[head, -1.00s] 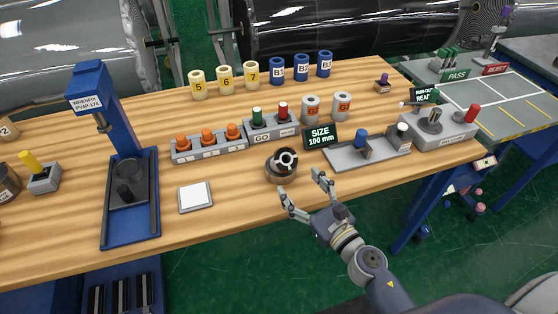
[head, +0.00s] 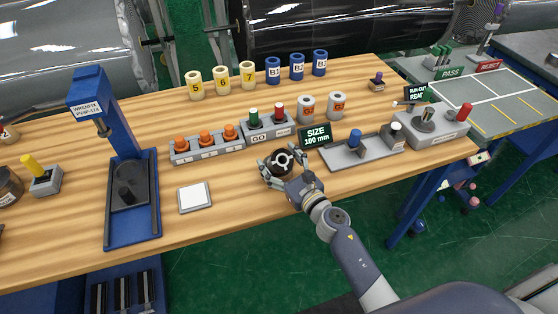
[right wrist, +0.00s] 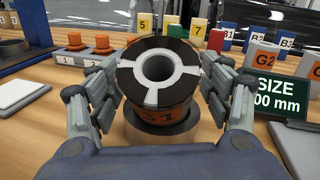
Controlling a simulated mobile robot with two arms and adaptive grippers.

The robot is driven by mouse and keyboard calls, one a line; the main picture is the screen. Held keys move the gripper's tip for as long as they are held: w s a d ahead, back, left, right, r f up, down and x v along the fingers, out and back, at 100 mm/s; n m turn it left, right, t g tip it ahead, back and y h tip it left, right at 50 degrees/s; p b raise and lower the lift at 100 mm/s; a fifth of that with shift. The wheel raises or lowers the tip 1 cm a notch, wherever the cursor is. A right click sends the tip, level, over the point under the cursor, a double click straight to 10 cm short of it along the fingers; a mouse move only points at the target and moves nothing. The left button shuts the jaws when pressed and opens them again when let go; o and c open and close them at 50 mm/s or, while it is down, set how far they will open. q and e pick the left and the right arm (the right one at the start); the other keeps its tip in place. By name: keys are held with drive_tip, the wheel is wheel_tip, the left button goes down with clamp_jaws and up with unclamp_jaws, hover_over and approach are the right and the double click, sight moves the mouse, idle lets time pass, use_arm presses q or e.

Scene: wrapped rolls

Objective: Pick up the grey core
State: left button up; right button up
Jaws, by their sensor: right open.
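A short dark roll (head: 280,163) with a light grey hub and spokes on its top stands on a round metal base (right wrist: 162,131) near the table's front. In the right wrist view the roll (right wrist: 158,103) shows an orange label on its side. Two grey cores with orange labels, one (head: 306,109) reading G2 in the wrist view (right wrist: 264,57) and one beside it (head: 337,106), stand further back. My right gripper (head: 283,174) is open, its fingers on either side of the dark roll. In the wrist view gaps show between fingers and roll. My left gripper is out of view.
A size sign (head: 315,136) stands close to the right of the roll. A grey tray (head: 345,160) with a blue knob lies right of it. Orange plugs in a rack (head: 207,151) and a white pad (head: 195,197) are to the left. Bare table lies in front.

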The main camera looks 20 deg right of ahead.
drive_tip(key=shift+s, duration=0.1)
drive_tip(key=shift+c, duration=0.6)
drive_tip(key=c, duration=1.2)
drive_tip(key=shift+o, duration=0.2)
drive_tip(key=shift+r, duration=0.1)
drive_tip(key=shift+r, duration=0.1)
